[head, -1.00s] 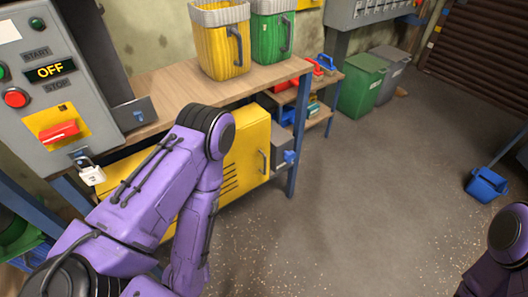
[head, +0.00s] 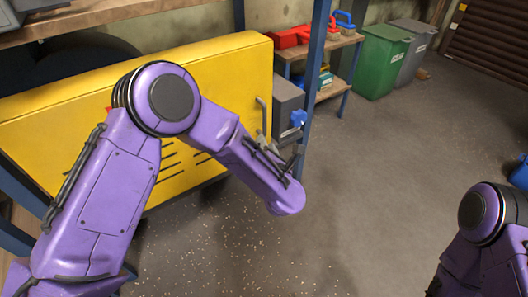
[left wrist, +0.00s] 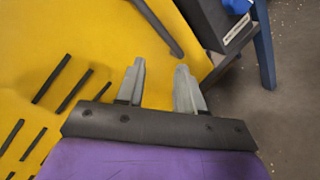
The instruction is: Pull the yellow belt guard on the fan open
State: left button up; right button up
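The yellow belt guard (head: 60,125) is a wide panel with dark slots under the bench; it also fills the left of the left wrist view (left wrist: 50,45). I cannot tell if it is fully closed. Its grey bar handle (head: 262,118) stands upright near its right edge and shows at the top of the left wrist view (left wrist: 158,26). My left gripper (head: 268,145) is just below the handle. In the left wrist view its two fingers (left wrist: 160,82) are apart and empty, short of the handle. My right arm is at lower right; its gripper is out of view.
A grey box with a blue knob (head: 288,108) sits right of the guard, beside a blue bench leg (head: 315,75). A low shelf (head: 325,50) with red and blue items and a green bin (head: 380,60) stand behind. Floor in front is clear.

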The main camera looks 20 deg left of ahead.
aim_at(265, 119)
pick_arm(q)
jog(key=w+a+n+y+b, duration=0.1)
jog(key=w+n+b, duration=0.2)
jog(key=n, duration=0.1)
jog(key=w+a+r+n+y+b, duration=0.1)
jog(key=w+n+b, duration=0.2)
jog(key=n+b, duration=0.1)
jog(key=w+a+r+n+g+y+b, duration=0.1)
jog(key=w+a+n+b, duration=0.1)
jog(key=w+n+b, duration=0.1)
jog(key=shift+w+n+y, duration=0.4)
jog(key=shift+w+n, duration=0.2)
jog(key=shift+n, duration=0.1)
pick_arm(e)
notch_tip(265, 119, down, 14)
jog(key=shift+s+f, duration=0.15)
jog(key=shift+f, duration=0.05)
jog(key=shift+a, duration=0.1)
pick_arm(q)
jog(key=shift+d, duration=0.1)
grip_shut()
